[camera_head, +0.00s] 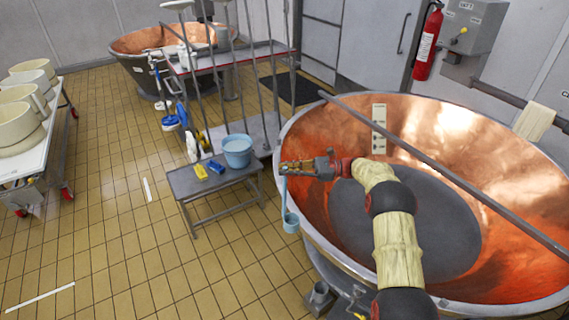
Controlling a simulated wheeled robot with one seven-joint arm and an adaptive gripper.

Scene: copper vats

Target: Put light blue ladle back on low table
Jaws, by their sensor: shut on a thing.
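My gripper (290,168) is at the left rim of the near copper vat, shut on the handle of a light blue ladle (290,222). The ladle hangs down from the gripper with its cup lowest, in front of the vat's outer side. I cannot tell whether it touches the rim. A low grey table (219,183) stands on the floor to the left of the gripper. It bears a light blue bucket (237,153), a yellow thing (200,173) and a dark blue thing (217,167). Its front part looks bare.
The near copper vat (453,126) fills the right side, with a grey bar (440,172) across it. A railed platform (246,127) stands behind the table. A cart (42,157) with cream tubs is at far left. Tiled floor (130,230) left of the table is clear.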

